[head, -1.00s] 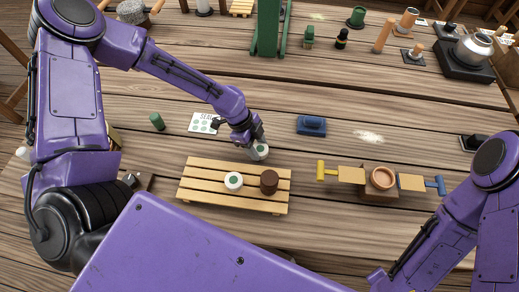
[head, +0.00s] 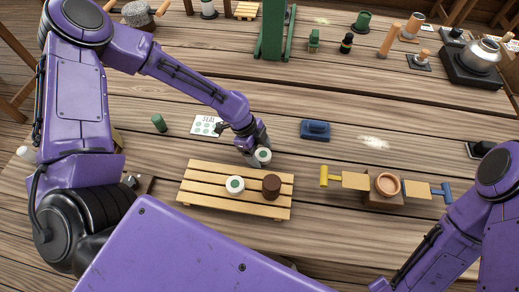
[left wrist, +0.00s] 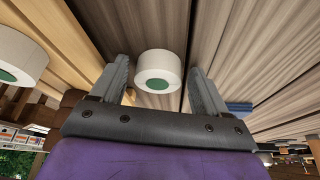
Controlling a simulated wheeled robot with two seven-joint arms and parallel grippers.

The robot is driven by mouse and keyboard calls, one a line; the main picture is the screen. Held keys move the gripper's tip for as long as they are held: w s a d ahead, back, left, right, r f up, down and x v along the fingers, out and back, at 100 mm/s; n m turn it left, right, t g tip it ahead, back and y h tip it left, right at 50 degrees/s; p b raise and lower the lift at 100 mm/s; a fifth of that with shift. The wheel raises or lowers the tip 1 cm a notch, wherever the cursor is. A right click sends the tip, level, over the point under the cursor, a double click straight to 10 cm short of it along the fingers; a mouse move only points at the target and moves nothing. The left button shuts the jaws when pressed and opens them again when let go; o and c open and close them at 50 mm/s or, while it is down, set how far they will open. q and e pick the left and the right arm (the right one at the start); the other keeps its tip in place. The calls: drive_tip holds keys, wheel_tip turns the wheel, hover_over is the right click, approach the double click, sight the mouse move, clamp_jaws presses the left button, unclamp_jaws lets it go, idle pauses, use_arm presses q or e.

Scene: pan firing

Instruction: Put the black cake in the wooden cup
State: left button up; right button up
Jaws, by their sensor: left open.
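The black cake (head: 271,186), a dark brown cylinder, stands on the right part of the slatted wooden rack (head: 190,185). The round wooden cup (head: 388,183) sits on a block between two flaps at the right. My left gripper (head: 258,154) is open and low, just beyond the rack's far edge. A white cake with a green spot (head: 263,155) is at its fingers; in the left wrist view this white cake (left wrist: 158,66) shows between the parted fingers, with gaps at both sides. My right gripper is out of view; only part of that arm shows.
A second white cake (head: 235,184) stands on the rack, left of the black cake. A blue block (head: 315,130) lies beyond the rack, and a seal card (head: 207,125) lies left of the gripper. The table between the blue block and the cup is mostly clear.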

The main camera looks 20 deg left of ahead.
use_arm(q)
drive_tip(key=shift+r, duration=0.35)
drive_tip(key=v, duration=1)
drive_tip(key=shift+a+r, duration=0.2)
drive_tip(key=shift+r, duration=0.1)
drive_tip(key=shift+a+r, duration=0.1)
drive_tip(key=shift+r, duration=0.25)
drive_tip(key=shift+c, duration=0.9)
drive_tip(key=b, duration=0.2)
drive_tip(key=w+f+b, duration=0.1)
drive_tip(key=b, duration=0.1)
drive_tip(key=shift+a+f+t+y, duration=0.15)
drive_tip(key=shift+a+t+y, duration=0.1)
drive_tip(key=shift+t+y, duration=0.05)
drive_tip(key=shift+c, duration=0.2)
drive_tip(key=d+f+m+b, duration=0.1)
drive_tip(key=f+m, duration=0.2)
drive_tip(key=m, duration=0.9)
drive_tip(key=d+f+m+b, duration=0.2)
drive_tip(key=f+m, duration=0.1)
drive_tip(key=m, duration=0.9)
drive_tip(key=s+d+f+m+b, duration=0.1)
drive_tip(key=d+f+m, duration=0.1)
drive_tip(key=m, duration=1)
drive_tip(key=shift+f+b, duration=0.4)
drive_tip(key=shift+f, duration=0.5)
